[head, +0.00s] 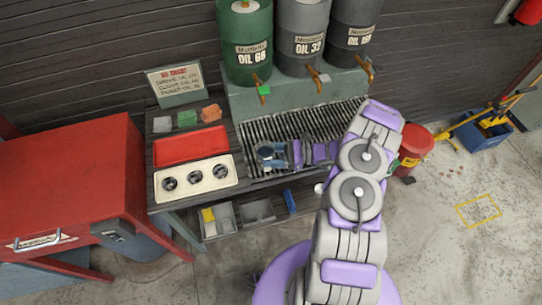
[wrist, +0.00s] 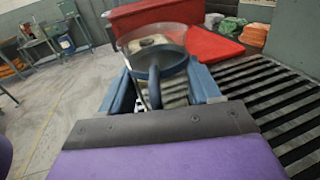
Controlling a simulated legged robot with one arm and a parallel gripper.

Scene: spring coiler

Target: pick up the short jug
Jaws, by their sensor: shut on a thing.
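The short jug (wrist: 155,48) is a clear vessel with a dark blue-grey band and handle, directly ahead of my gripper in the wrist view. My gripper (wrist: 160,88) has its two blue fingers on either side of the jug's handle and is shut on it. In the head view the jug (head: 266,151) shows small at the left end of my gripper (head: 281,153), over the slatted grate. The jug looks roughly upright. Its base is partly hidden, so I cannot tell whether it touches the grate.
The slatted grate (head: 250,133) lies below oil drums with taps (head: 321,78). Left of it are a red tray (head: 190,147) and a cream tray (head: 196,179) with three round parts. A red cabinet (head: 75,180) stands at far left. Open floor (head: 440,240) lies to the right.

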